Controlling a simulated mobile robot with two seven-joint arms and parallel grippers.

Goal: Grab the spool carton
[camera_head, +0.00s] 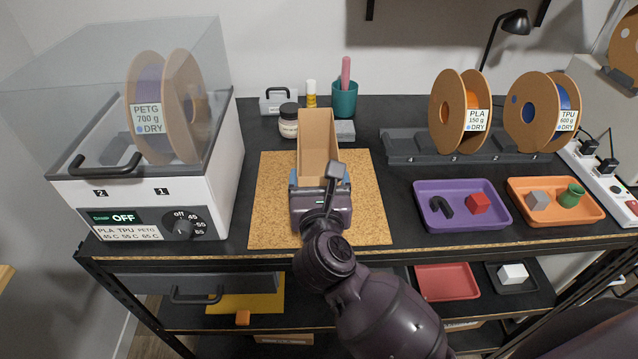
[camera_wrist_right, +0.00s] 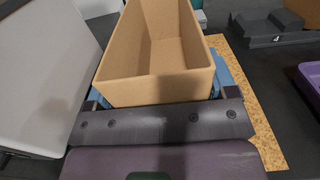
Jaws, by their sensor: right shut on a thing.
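The spool carton (camera_head: 318,135) is an open-topped, empty brown box standing over the cork mat (camera_head: 270,205) in the middle of the bench. My right gripper (camera_head: 320,188) is at the carton's near end, shut on it, with blue finger pads at its sides. In the right wrist view the carton (camera_wrist_right: 158,85) fills the upper middle, its inside bare, and blue pads show beside its near end. I cannot tell whether the carton touches the mat. My left gripper is not in view.
A filament dryer (camera_head: 150,200) with a clear lid stands at left. A spool rack (camera_head: 400,146) with several spools is at back right. Purple (camera_head: 463,222) and orange (camera_head: 552,216) trays hold small parts. A jar (camera_head: 289,122) and teal cup (camera_head: 344,103) stand behind the carton.

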